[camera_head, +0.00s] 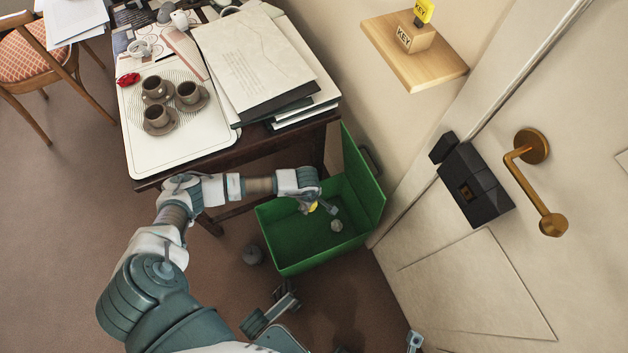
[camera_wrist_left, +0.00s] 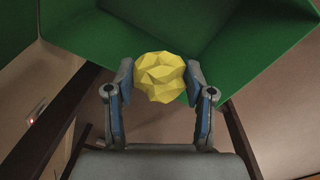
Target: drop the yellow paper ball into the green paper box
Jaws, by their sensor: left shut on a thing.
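The yellow paper ball (camera_wrist_left: 160,77) is faceted and crumpled, and sits between the two fingers of my left gripper (camera_wrist_left: 160,85) in the left wrist view. My left gripper (camera_head: 317,206) is shut on it. In the head view, only a small part of the ball (camera_head: 312,207) shows past the fingers. The green paper box (camera_head: 325,260) stands open on the floor beside the desk, its lid raised at the right. My left gripper is above the box opening. Green box walls (camera_wrist_left: 110,32) also show behind the ball in the left wrist view. My right gripper is not clearly visible.
A pale crumpled ball (camera_head: 337,225) lies inside the box, and a dark grey one (camera_head: 253,254) is on the floor left of it. The desk (camera_head: 265,145) bears papers, a tray (camera_head: 155,95) and cups. A door (camera_head: 470,290) stands at the right.

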